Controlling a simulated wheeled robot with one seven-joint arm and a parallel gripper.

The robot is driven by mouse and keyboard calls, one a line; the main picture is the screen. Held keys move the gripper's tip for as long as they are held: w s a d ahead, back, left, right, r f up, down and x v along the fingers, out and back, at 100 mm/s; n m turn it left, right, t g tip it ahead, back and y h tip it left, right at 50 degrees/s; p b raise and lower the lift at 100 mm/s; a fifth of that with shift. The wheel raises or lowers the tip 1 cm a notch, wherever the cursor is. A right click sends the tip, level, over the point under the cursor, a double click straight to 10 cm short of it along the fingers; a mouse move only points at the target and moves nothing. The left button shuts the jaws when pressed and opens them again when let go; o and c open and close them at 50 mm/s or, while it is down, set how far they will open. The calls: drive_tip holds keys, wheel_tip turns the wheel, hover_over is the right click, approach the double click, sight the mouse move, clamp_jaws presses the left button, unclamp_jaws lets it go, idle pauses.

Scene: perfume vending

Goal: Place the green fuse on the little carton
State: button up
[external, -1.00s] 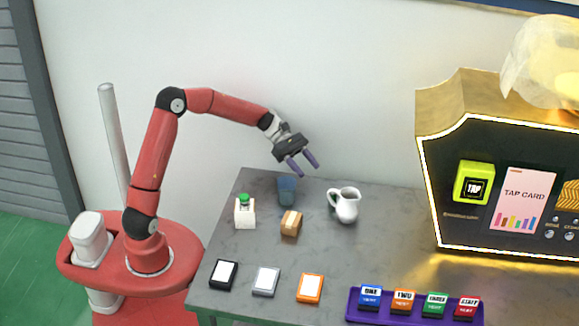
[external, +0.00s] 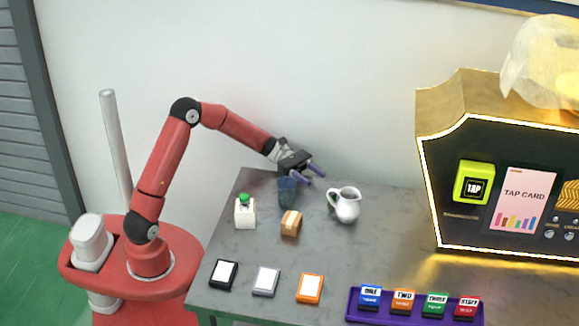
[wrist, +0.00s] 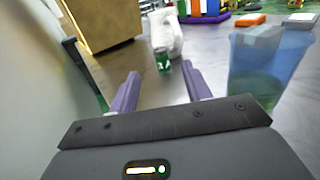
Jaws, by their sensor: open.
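My gripper (external: 314,177) is open and empty, low over the far side of the table by the blue cup. In the wrist view, a small green cylinder with pale lettering, apparently the green fuse (wrist: 162,62), stands upright beyond and between the purple fingertips, apart from them. A white pitcher is just behind it. I cannot make this cylinder out in the external view.
The translucent blue cup (external: 287,192) is close beside my gripper; it also shows at right in the wrist view (wrist: 262,75). The white pitcher (external: 346,207) stands further right.

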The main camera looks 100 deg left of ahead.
sight(333, 196)
drive_tip(key=shift+x, duration=3.8)
drive_tip(key=shift+s, duration=0.1)
clamp_jaws()
drive_tip(key=shift+r, duration=0.1)
